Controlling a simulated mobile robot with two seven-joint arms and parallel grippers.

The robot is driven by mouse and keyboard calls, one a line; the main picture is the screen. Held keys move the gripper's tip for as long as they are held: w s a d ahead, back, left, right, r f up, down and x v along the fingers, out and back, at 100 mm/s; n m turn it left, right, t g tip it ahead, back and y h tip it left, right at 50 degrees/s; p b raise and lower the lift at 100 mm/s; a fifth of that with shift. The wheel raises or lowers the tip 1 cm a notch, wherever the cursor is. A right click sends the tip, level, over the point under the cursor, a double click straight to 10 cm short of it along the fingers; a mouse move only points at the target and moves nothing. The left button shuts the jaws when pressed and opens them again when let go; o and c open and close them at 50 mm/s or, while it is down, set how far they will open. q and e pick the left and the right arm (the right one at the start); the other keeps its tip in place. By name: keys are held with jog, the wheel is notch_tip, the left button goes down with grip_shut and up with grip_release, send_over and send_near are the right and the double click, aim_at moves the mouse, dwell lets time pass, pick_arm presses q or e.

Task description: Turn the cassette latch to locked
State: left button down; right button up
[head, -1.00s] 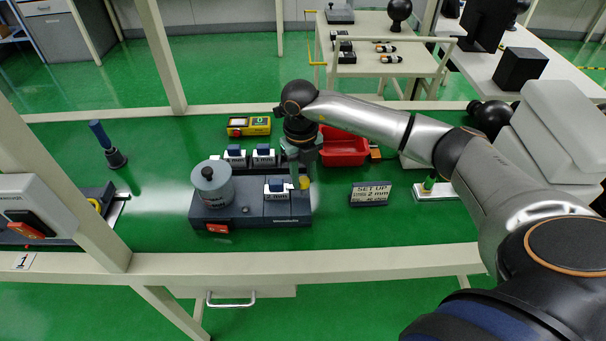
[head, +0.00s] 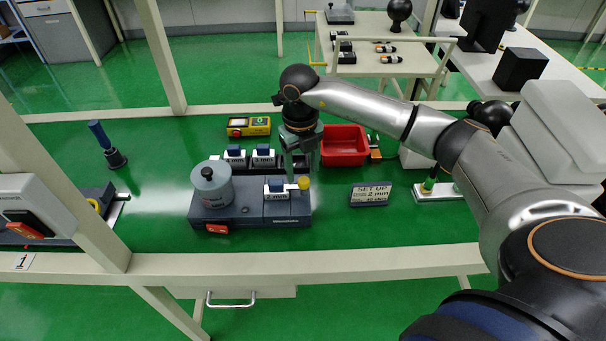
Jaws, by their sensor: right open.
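A cassette (head: 277,191) with a blue top and a "2 mm" label sits in the dark grey base unit (head: 245,214). The latch (head: 303,183) shows as a pale lever with a yellow knob, lying roughly level across the right part of the unit, knob at the right end. My right gripper (head: 298,174) is open, fingers pointing down, just above and behind the lever. It appears clear of the latch, though the exact gap is hard to tell. My left gripper is not in view.
A grey cylinder (head: 212,187) stands on the unit's left part. Two more cassettes (head: 235,158) (head: 264,156) stand behind. A red bin (head: 345,145), a yellow meter (head: 248,126) and a "SET UP 2 mm" sign (head: 370,194) are nearby. The green bench in front is clear.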

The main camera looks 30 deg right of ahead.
aim_at(302, 180)
notch_tip(302, 180, up, 10)
jog(key=shift+a+f, duration=0.15)
jog(key=shift+f, duration=0.1)
dwell(0.5)
